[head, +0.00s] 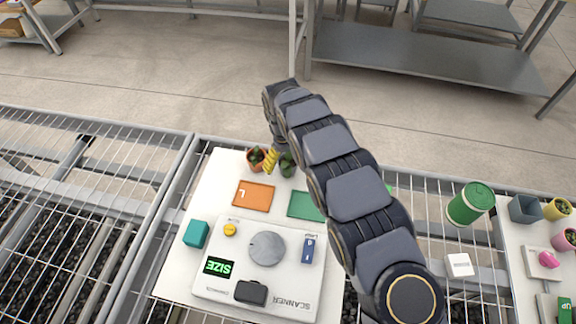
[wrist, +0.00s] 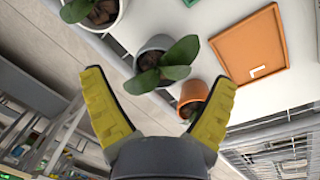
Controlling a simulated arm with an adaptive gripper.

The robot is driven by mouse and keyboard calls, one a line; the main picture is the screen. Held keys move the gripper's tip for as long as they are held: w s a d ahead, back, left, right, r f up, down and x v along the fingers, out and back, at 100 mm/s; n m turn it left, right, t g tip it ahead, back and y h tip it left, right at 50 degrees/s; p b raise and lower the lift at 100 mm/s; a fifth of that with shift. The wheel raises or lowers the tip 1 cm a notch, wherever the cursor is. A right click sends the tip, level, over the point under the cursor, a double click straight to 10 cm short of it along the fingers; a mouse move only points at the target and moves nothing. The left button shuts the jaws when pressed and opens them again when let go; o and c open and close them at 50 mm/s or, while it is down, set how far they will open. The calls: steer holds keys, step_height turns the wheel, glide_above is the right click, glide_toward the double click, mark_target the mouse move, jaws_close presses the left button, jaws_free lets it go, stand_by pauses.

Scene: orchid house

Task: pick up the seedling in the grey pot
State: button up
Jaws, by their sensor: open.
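The grey pot (wrist: 149,48) with its broad-leaved green seedling (wrist: 172,62) stands upright in the wrist view, near the edge of the white table. In the head view the seedling's leaves (head: 287,164) show just right of my gripper (head: 270,161); its pot is mostly hidden there. My gripper (wrist: 160,78) is open and empty, its yellow fingers spread wide. The grey pot lies beyond the fingertips, roughly in line with the gap, not clasped. A terracotta pot (wrist: 190,90) with a seedling stands close by, near the right finger.
A white pot (wrist: 104,20) with a plant stands left of the grey one. An orange tray (head: 254,197) and a green tray (head: 303,206) lie on the table. A scanner (head: 215,290), a teal box (head: 196,234) and a green canister (head: 470,203) are also around.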

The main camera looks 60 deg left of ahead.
mark_target(289, 164)
steer(key=f, duration=0.4)
steer(key=shift+w+a+f, duration=0.1)
steer(key=shift+w+f, duration=0.1)
steer(key=shift+w, duration=0.05)
steer(key=c, duration=1.2)
steer(key=shift+r, duration=0.15)
